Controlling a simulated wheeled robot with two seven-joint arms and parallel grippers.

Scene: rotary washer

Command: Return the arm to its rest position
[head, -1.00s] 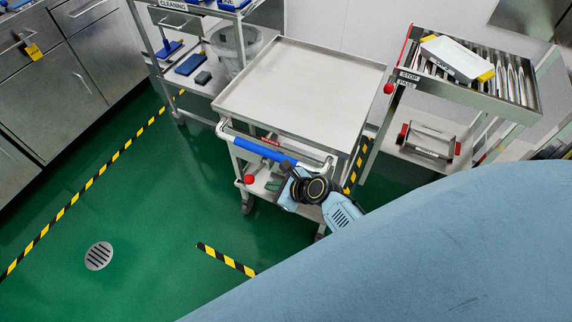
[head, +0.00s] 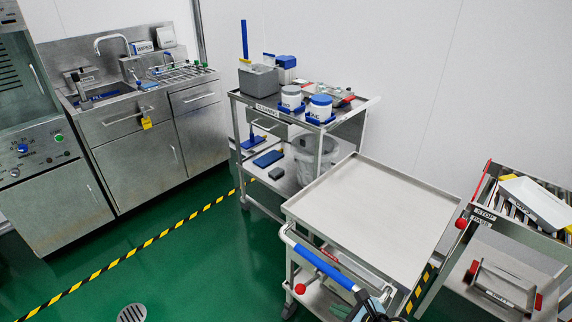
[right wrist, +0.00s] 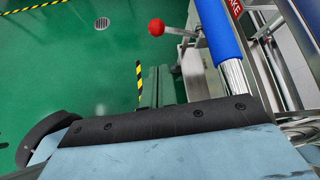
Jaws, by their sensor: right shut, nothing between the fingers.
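My right gripper (head: 342,311) shows at the bottom edge of the head view, by the right end of the cart's blue handle (head: 323,268). Its grey-green fingers (right wrist: 155,80) are together and empty in the right wrist view. The blue handle (right wrist: 217,30) passes to the right of the fingers there, with a gap between. The cart (head: 370,205) has a bare, empty top tray. Most of my right arm is cut off below the head view. My left gripper does not show.
A red knob (right wrist: 156,27) is near the fingers. A roller rack (head: 500,225) with a white box (head: 536,203) stands close right of the cart. A loaded cleaning trolley (head: 300,125) stands behind. Green floor (head: 190,265) is open at left.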

